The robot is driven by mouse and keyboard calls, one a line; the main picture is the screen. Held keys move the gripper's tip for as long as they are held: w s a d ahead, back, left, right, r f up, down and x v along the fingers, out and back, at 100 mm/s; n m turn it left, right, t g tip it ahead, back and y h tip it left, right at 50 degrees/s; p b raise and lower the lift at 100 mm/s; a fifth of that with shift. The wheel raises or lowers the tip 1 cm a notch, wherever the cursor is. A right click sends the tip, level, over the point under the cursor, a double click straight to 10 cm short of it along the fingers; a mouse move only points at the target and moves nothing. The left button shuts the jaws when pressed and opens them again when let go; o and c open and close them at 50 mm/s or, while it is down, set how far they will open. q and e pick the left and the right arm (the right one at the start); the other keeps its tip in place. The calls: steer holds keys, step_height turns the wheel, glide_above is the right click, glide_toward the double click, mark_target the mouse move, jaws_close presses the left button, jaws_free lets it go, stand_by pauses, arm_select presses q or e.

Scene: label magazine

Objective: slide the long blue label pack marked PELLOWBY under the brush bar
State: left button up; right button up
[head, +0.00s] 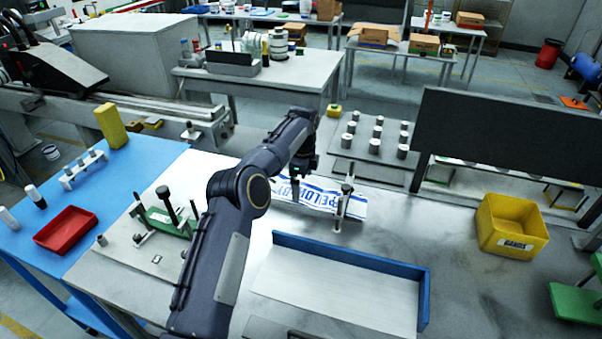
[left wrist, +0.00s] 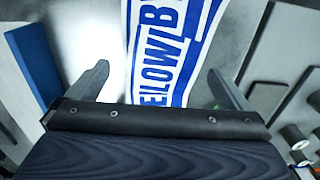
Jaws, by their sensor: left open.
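The long label pack (head: 321,196) lies flat on the grey bench, white with big blue letters and blue edge stripes; only part of its name is readable. It also shows in the left wrist view (left wrist: 172,50), running between my fingers and away from me. My left gripper (head: 297,190) points down over the pack's left part in the head view. In the left wrist view its fingers (left wrist: 158,78) are apart, one each side of the pack, holding nothing visible. A narrow metal stand (head: 343,205), perhaps the brush bar, stands at the pack's right part. My right gripper is out of view.
A tray with a blue wall (head: 350,256) lies in front of the pack. A plate with several grey cylinders (head: 373,146) is behind it. A large dark panel (head: 510,135) and a yellow bin (head: 512,225) stand at right. Bench between stand and bin is clear.

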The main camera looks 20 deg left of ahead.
mark_target(303, 195)
arm_select(q)
step_height(303, 195, down, 6)
steer(key=shift+p, duration=0.65)
steer(key=c, duration=1.2)
steer(key=shift+r, duration=0.1)
steer(key=shift+c, duration=0.7)
steer(key=shift+w, duration=0.1)
